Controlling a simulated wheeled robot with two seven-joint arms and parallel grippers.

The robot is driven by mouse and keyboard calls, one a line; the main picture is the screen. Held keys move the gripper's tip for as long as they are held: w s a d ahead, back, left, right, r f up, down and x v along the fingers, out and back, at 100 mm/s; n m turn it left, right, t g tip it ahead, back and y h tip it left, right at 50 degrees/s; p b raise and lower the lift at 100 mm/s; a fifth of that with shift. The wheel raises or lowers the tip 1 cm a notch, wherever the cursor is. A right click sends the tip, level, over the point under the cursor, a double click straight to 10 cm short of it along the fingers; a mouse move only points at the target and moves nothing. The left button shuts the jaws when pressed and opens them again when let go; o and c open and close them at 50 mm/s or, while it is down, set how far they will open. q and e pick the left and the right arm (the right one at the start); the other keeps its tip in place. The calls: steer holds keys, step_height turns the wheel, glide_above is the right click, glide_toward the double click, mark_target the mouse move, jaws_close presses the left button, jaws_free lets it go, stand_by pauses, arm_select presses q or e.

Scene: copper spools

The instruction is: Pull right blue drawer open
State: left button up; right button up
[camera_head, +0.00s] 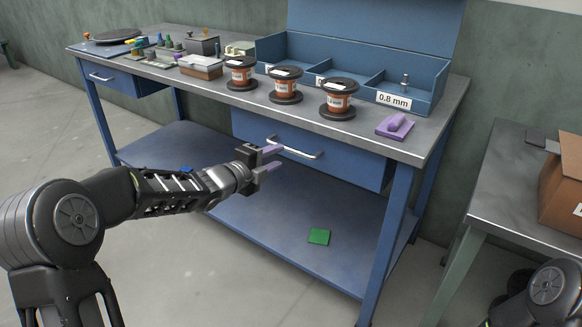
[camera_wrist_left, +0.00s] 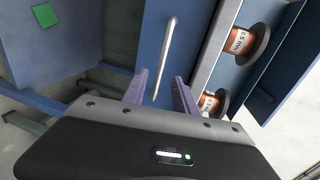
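The right blue drawer (camera_head: 350,163) sits under the worktop with its front flush, and looks shut. Its silver bar handle (camera_head: 302,153) is partly covered by my left gripper. My left gripper (camera_head: 274,159) has two purple fingers spread apart, at the left end of the handle. In the left wrist view the handle (camera_wrist_left: 168,45) runs lengthwise, its near end lined up between the open fingers (camera_wrist_left: 160,88). I cannot tell whether the fingers reach around the bar or touch it. My right gripper is out of view.
Several copper spools (camera_head: 285,85), a blue divided bin (camera_head: 432,75) and a purple object (camera_head: 395,127) stand on the bench. A left drawer (camera_head: 110,80) shows. A green square (camera_head: 319,236) lies on the lower shelf (camera_head: 270,230). Floor in front is clear.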

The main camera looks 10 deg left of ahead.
mark_target(291, 150)
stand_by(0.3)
arm_select(q)
steer(key=x, duration=0.7)
steer(key=shift+w+d, duration=0.1)
steer(key=shift+w, duration=0.3)
steer(key=shift+c, duration=0.4)
jaws_close()
stand_by(0.7)
